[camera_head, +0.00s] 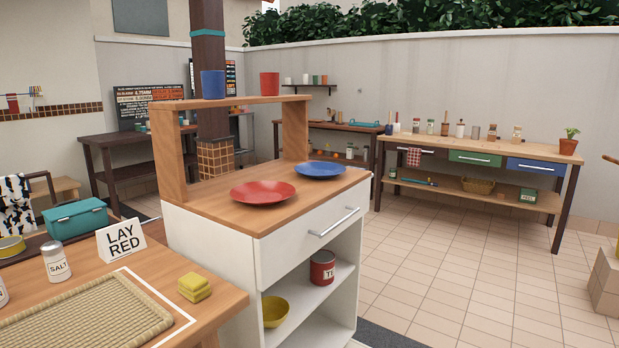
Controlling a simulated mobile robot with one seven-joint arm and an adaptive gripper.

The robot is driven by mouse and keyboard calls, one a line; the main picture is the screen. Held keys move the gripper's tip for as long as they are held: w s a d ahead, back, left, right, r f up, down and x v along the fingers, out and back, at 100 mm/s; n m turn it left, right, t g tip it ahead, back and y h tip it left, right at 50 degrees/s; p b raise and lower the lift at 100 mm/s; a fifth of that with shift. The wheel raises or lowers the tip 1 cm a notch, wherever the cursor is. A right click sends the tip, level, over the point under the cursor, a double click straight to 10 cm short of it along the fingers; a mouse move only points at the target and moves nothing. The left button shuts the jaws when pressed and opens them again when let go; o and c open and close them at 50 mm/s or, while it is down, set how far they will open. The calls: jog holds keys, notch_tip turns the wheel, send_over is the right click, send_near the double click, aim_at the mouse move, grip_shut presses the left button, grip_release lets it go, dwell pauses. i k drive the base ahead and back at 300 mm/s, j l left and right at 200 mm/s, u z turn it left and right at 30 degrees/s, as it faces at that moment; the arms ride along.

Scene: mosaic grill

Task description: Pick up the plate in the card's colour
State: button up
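A white card (121,240) reading "LAY RED" in black letters stands on the wooden table at the left. A red plate (262,192) lies on the wooden top of the white cabinet. A blue plate (321,169) lies behind it to the right, close to its rim. A blue cup (213,84) and a red cup (269,84) stand on the raised shelf above the plates. My gripper is not in view.
The wooden table (215,291) holds a woven tray (160,322), salt shaker (56,262) and yellow sponges (194,287). The cabinet (207,244) holds a yellow bowl (275,311) and red tin (322,267).

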aim_at(257, 193)
jog(key=i+u, duration=0.45)
jog(key=i, duration=0.5)
